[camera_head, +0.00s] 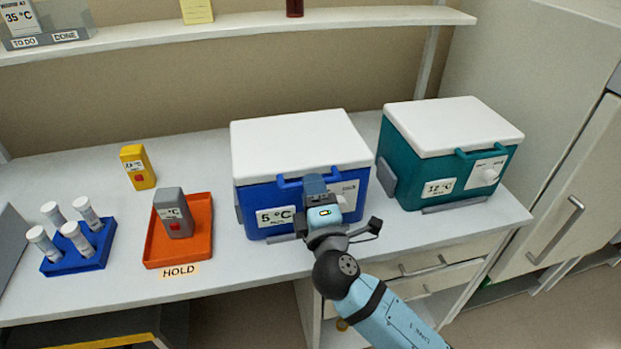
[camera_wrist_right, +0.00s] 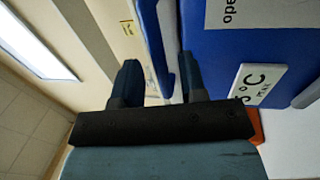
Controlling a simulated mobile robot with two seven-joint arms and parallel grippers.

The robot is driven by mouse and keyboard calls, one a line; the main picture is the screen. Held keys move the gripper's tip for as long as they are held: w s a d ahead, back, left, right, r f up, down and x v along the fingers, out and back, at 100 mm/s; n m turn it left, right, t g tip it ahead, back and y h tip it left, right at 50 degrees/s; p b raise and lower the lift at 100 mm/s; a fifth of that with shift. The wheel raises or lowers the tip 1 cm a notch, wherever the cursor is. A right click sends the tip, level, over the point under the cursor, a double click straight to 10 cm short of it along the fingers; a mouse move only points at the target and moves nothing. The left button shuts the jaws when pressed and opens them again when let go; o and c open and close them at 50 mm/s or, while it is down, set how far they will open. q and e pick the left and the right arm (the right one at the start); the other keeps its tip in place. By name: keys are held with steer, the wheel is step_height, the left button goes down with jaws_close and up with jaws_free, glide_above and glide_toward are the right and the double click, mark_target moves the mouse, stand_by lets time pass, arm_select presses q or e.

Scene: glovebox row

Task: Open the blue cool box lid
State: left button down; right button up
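The blue cool box (camera_head: 262,208) stands on the bench with its white lid (camera_head: 298,140) down flat. Its front bears a "5 °C" label and a blue handle (camera_head: 290,182) at the lid's front edge. My right gripper (camera_head: 314,184) is at the front of the box by this handle, hiding part of it. In the right wrist view the two fingers (camera_wrist_right: 161,80) are apart, and the blue handle bar (camera_wrist_right: 153,40) shows between them. Whether they touch it I cannot tell. My left gripper is in neither view.
A teal cool box (camera_head: 410,180) stands to the right. Left are an orange tray (camera_head: 205,251) holding a grey device (camera_head: 172,210), a yellow device (camera_head: 138,168) and a blue rack (camera_head: 92,262) of white tubes. A shelf (camera_head: 240,25) runs above the bench behind the boxes.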

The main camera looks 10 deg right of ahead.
steer(key=shift+w+r, duration=0.2)
steer(key=shift+w, duration=0.85)
jaws_close()
